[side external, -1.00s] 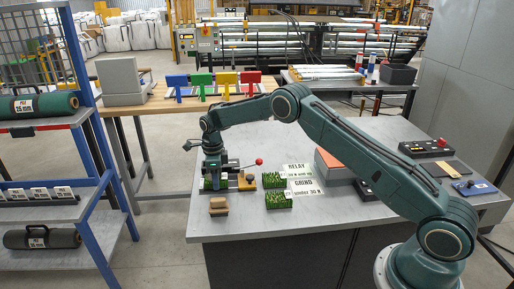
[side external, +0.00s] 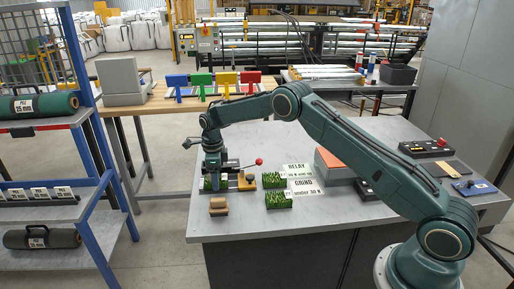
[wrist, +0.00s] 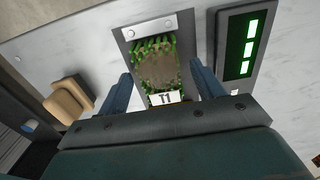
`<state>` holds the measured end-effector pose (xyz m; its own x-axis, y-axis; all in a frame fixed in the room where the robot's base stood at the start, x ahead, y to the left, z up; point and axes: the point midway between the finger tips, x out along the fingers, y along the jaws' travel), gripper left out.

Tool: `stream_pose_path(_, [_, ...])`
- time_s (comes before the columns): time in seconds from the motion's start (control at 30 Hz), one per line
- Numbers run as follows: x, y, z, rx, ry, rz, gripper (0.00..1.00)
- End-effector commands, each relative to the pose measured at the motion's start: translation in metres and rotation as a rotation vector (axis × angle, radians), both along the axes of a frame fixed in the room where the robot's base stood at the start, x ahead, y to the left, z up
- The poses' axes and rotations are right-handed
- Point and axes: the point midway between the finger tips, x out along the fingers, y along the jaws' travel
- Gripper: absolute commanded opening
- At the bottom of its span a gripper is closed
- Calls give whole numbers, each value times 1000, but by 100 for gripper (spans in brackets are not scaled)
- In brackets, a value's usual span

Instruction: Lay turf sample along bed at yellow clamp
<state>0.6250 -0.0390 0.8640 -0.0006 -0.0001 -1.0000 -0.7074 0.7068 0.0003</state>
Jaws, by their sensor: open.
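A turf sample with a green grass fringe, a brown middle and a white T1 label (wrist: 161,67) lies in a grey metal fixture in the wrist view. In the side view its green edge (side external: 208,185) shows low at the fixture, mostly hidden by my gripper. My gripper (side external: 213,178) is over it, pointing down. In the wrist view its two blue fingers are apart, one on each side of the sample; I cannot tell whether they touch it. The yellow clamp (side external: 226,82) stands on the wooden bench at the back, between the green and red clamps.
Two more turf samples (side external: 278,201) lie right of the fixture by RELAY and GRIND signs (side external: 305,187). A red-knobbed lever (side external: 259,161) rises close by. A tan block (side external: 218,206) sits in front. A lit green display (wrist: 240,45) is beside the fixture. The grey table's front is clear.

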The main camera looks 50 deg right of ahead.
Motion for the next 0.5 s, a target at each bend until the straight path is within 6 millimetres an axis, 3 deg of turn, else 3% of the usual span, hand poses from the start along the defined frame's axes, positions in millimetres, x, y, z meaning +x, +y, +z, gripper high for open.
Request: stream_pose_path(0.5, [1,0,77,0,-4,0,67])
